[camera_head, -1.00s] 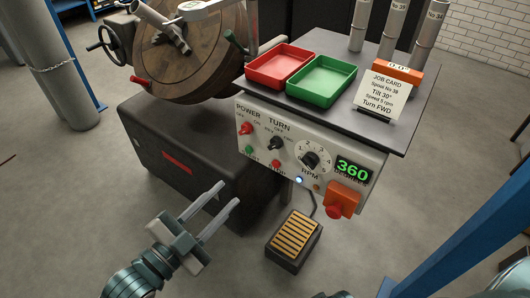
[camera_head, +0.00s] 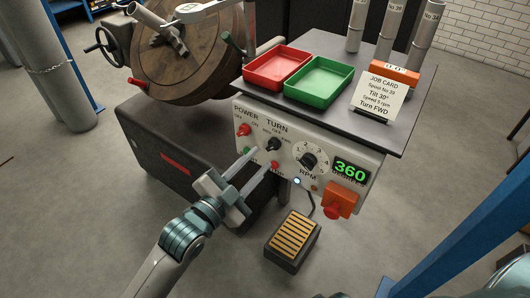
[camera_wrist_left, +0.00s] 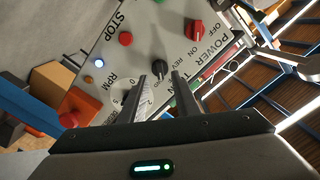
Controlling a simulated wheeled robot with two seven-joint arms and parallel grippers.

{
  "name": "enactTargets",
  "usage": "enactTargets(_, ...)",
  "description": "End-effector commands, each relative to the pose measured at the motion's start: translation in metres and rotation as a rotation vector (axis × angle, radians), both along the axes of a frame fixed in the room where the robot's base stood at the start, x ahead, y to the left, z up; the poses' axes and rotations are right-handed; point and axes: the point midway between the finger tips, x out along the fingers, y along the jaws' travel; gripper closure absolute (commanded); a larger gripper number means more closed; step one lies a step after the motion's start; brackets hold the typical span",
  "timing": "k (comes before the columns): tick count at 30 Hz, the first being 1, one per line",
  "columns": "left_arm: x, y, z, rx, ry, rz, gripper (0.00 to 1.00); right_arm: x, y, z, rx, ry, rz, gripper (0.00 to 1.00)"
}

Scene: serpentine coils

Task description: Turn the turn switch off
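The turn switch (camera_head: 274,144) is a black knob under the word TURN on the white control panel (camera_head: 236,117). In the left wrist view the knob (camera_wrist_left: 158,69) shows between and just beyond my left fingertips. I cannot tell which mark its pointer faces. My left gripper (camera_head: 264,160) is open and empty, with its fingers apart and pointing at the panel just below the switch. It also shows in the left wrist view (camera_wrist_left: 158,80). I cannot tell whether a finger touches the panel. My right gripper is not in view.
The red power switch (camera_head: 243,130) is left of the turn switch, and the RPM dial (camera_head: 308,161) is to its right. A red button (camera_head: 275,166) sits close to my fingers. An orange emergency-stop box (camera_head: 341,199) hangs lower right. A pedal (camera_head: 293,241) lies on the floor.

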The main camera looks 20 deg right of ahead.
Motion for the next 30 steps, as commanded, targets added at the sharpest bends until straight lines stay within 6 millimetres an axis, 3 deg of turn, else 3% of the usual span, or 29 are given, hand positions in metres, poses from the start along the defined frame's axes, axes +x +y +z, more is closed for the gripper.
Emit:
enactTargets(9,0.023,-0.029,0.001,-0.001,0.0,-0.001,0.71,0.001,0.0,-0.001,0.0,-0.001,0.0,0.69)
enactTargets(21,0.025,-0.033,0.0,-0.001,0.0,-0.001,0.71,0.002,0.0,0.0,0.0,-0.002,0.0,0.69)
enactTargets(25,0.025,-0.033,0.0,-0.001,0.0,-0.001,1.0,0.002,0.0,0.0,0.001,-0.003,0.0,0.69)
enactTargets(30,0.025,-0.033,0.0,0.0,0.0,0.0,1.0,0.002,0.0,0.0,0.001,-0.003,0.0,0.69)
